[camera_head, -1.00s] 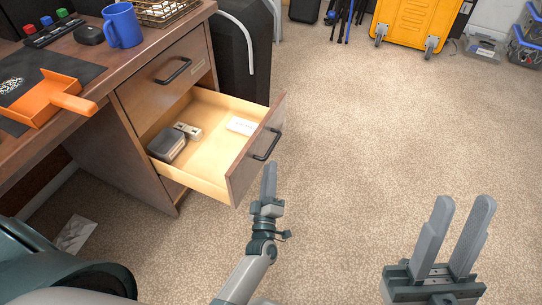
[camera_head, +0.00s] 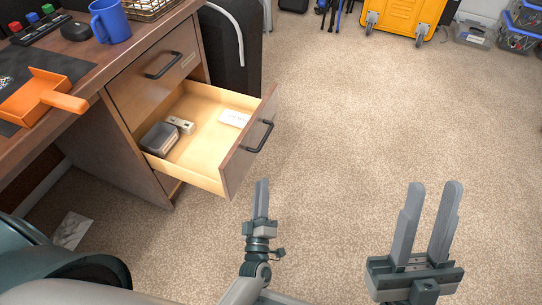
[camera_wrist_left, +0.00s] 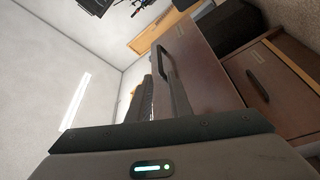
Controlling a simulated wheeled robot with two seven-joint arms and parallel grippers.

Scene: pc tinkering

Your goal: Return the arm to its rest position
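My left gripper (camera_head: 262,185) is in front of and below the open drawer (camera_head: 238,165), apart from its black handle (camera_head: 260,136) in the head view. Its fingers point up and forward and appear close together, with nothing visible between them, but the angle hides how far apart they are. In the left wrist view, the brown drawer front (camera_wrist_left: 212,70) shows just beyond the fingers. My right gripper (camera_head: 433,190) is at the lower right over the carpet, with its two fingers apart and nothing between them.
The drawer holds a dark grey box (camera_head: 160,139), a small pale item (camera_head: 181,124) and a white box (camera_head: 234,118). The desk (camera_head: 130,60) carries a blue mug (camera_head: 110,22) and an orange tray with a handle (camera_head: 38,98). The carpet (camera_head: 350,110) at right is clear.

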